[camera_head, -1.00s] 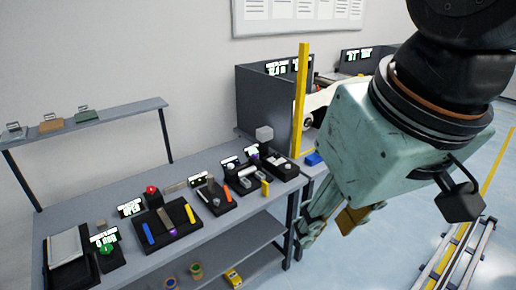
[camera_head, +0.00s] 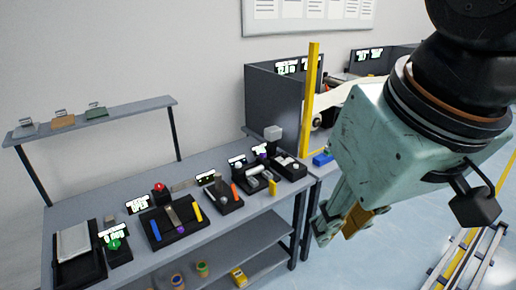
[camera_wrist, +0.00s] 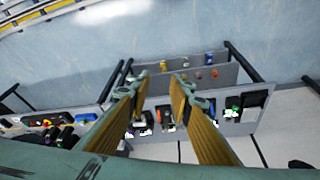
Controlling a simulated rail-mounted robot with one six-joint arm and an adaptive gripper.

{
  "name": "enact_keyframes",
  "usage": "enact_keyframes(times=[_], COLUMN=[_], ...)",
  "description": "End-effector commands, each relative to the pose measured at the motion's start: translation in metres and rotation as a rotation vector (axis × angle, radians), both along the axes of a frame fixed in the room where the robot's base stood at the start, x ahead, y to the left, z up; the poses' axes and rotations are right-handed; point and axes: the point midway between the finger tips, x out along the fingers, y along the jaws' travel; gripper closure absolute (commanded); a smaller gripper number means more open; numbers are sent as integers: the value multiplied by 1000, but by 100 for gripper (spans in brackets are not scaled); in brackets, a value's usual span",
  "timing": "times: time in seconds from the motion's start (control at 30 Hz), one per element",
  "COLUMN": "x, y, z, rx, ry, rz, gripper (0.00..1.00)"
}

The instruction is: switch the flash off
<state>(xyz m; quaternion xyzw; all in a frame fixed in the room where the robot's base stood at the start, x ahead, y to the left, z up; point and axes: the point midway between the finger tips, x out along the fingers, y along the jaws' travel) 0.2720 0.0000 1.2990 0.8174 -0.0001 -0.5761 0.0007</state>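I cannot tell for certain which device is the flash. A grey box-shaped head (camera_head: 273,133) stands on a post at the far end of the workbench (camera_head: 215,166), beside small black stations with lit labels. Closer are a station with a red knob (camera_head: 158,187) and one with a green knob (camera_head: 114,244). My gripper (camera_head: 340,222) hangs to the right of the bench, apart from all of these. In the wrist view my gripper (camera_wrist: 160,82) has its two fingers spread with nothing between them, and the bench stations show beyond, too small to read.
A yellow post (camera_head: 309,110) and a dark-walled enclosure (camera_head: 274,103) stand behind the bench's far end. A raised shelf (camera_head: 90,117) holds small plates at the left. Tape rolls and a yellow item (camera_head: 239,277) lie on the lower shelf. Floor at right is open beside rails (camera_head: 462,262).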

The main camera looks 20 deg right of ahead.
Motion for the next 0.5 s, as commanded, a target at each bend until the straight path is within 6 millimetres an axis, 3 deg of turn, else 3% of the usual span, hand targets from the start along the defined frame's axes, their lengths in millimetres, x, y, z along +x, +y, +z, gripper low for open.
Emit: enact_keyframes(times=[0.2, 0.5], x=[0, 0], y=[0, 0], z=[0, 0], rx=[0, 0], ry=[0, 0], rz=[0, 0], gripper=[100, 100])
